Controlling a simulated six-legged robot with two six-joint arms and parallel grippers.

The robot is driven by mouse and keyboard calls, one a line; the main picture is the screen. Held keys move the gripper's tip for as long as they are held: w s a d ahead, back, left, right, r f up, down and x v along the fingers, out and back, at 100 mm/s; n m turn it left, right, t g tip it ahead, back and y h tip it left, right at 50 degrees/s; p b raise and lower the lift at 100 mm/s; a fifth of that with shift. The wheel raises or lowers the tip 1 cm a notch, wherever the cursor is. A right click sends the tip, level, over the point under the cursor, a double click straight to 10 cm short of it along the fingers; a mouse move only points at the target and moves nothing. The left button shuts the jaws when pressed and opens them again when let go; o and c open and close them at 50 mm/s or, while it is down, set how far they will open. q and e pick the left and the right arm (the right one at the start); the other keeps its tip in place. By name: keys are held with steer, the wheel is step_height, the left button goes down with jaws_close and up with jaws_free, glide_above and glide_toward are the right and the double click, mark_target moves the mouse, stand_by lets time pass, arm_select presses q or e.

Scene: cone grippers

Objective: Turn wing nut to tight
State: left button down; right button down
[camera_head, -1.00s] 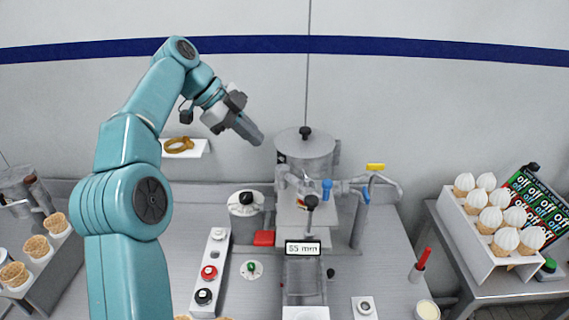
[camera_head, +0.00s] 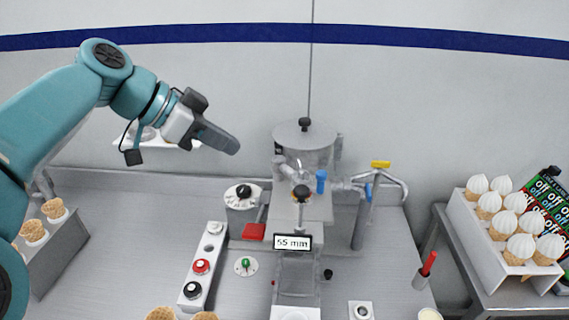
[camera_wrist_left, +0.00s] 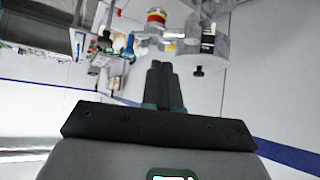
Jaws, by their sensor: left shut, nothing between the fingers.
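My left gripper (camera_head: 235,147) is shut and empty. It is in the air, left of the metal machine (camera_head: 305,148) with the lidded hopper, and points right and down. In the left wrist view its closed fingers (camera_wrist_left: 160,70) point toward the machine's blurred parts, touching nothing I can see. I cannot make out a wing nut for certain. A small dark knob (camera_head: 302,192) stands on the machine's front above the "55 mm" sign (camera_head: 292,242). A blue handle (camera_head: 321,181) is beside it. My right gripper is not in view.
A strip with round buttons (camera_head: 203,265), a red block (camera_head: 254,231) and a green-knob dial (camera_head: 246,265) are on the steel counter (camera_head: 130,220). A red-handled tool (camera_head: 428,264) stands right. White-topped cones (camera_head: 520,247) fill a rack at far right.

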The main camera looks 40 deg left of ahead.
arm_select(q)
steer(key=p, duration=0.2)
glide_toward(299, 168)
step_height(299, 168, down, 4)
steer(key=w, duration=0.1)
steer(key=w+d+p, duration=0.1)
steer(key=w, duration=0.1)
steer(key=shift+w+d, duration=0.15)
steer(key=shift+d, duration=0.25)
steer(key=shift+w+d, duration=0.2)
steer(key=shift+w+a+f, duration=0.1)
